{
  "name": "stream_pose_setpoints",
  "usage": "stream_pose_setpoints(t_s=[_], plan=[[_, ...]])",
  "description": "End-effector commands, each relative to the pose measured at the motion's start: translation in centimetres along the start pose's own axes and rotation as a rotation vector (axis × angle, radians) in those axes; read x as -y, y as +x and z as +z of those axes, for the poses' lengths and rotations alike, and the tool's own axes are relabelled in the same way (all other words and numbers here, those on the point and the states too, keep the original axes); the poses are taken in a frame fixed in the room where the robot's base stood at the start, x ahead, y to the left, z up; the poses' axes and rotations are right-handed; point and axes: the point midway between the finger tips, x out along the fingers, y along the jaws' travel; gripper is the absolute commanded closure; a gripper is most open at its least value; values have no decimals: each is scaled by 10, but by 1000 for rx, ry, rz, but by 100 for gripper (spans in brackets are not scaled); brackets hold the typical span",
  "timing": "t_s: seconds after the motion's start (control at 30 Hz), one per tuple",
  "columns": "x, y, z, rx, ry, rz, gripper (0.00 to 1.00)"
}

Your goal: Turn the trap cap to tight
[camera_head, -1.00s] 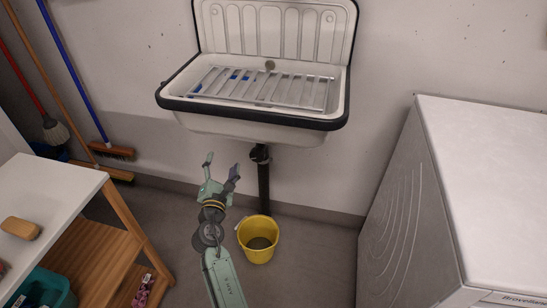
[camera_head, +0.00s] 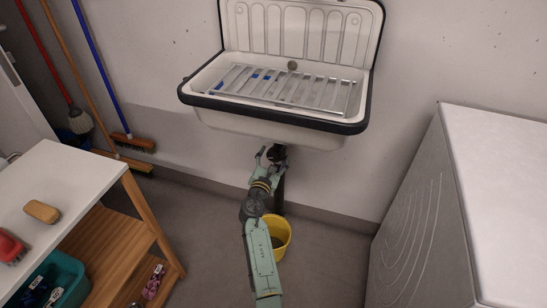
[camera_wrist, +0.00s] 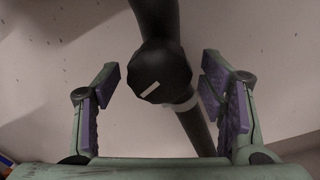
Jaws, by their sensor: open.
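The trap cap (camera_wrist: 160,72) is a black ribbed knob with a white mark, on the dark drain pipe under the sink. In the wrist view it lies ahead of my gripper (camera_wrist: 165,95), between the two purple-padded fingers and apart from both. The white mark slants up to the right. In the head view my gripper (camera_head: 272,160) is open below the sink, beside the black trap (camera_head: 277,153). My arm hides part of the pipe there.
The white sink (camera_head: 270,130) with a black rim and metal rack hangs just above my gripper. A yellow bucket (camera_head: 280,232) stands below, partly behind my arm. A wooden shelf unit (camera_head: 100,235) is at left, a white machine (camera_head: 430,210) at right.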

Motion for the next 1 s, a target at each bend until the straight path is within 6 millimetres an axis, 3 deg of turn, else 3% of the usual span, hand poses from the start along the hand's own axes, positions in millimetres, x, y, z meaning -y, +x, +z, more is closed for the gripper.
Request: stream_pose_setpoints(t_s=[0.33, 1.0], plan=[[0, 3, 0, 0, 1, 0, 37], [0, 3, 0, 0, 1, 0, 82]])
